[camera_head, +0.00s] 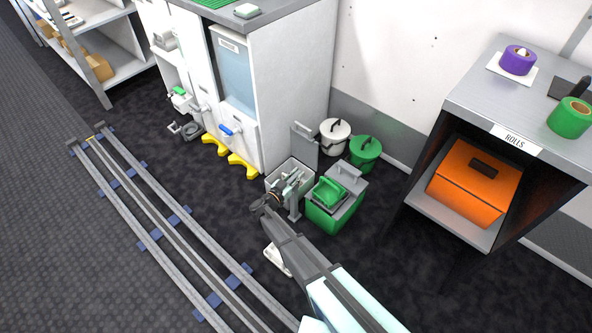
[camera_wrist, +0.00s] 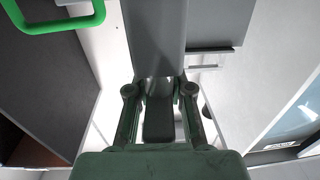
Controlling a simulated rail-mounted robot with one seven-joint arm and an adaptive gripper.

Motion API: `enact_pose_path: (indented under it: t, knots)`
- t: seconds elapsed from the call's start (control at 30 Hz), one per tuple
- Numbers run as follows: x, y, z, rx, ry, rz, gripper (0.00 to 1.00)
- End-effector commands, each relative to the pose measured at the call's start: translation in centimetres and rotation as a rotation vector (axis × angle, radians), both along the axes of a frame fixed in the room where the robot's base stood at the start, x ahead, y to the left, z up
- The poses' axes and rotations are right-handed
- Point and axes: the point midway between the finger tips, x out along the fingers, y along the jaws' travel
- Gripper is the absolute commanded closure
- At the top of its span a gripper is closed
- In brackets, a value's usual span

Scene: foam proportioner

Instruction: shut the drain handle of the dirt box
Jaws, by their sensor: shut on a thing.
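My gripper (camera_head: 290,184) is at a grey open-topped box (camera_head: 272,183) on the floor, whose grey lid (camera_head: 304,146) stands up at the back. In the wrist view my gripper (camera_wrist: 160,92) has its two fingers close together on a narrow grey part (camera_wrist: 158,120), below a broad grey panel (camera_wrist: 157,35). I cannot tell for certain whether this grey part is the drain handle, or which box is the dirt box. My gripper hides much of the grey box's inside.
A green box (camera_head: 322,215) with a grey top and green handle (camera_head: 327,191) stands close on the right. White (camera_head: 335,138) and green (camera_head: 366,152) buckets stand behind. A white cabinet (camera_head: 290,95) is behind left, a shelf (camera_head: 450,205) at right. Floor rails (camera_head: 165,225) run at left.

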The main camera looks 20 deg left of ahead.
Motion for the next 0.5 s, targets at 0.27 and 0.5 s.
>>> enact_pose_path:
  t: [0.27,0.5]
  knots:
    - [0.09,-0.03,0.27,-0.001,-0.006,-0.069,1.00]
    - [0.05,-0.15,0.25,-0.001,-0.006,-0.077,1.00]
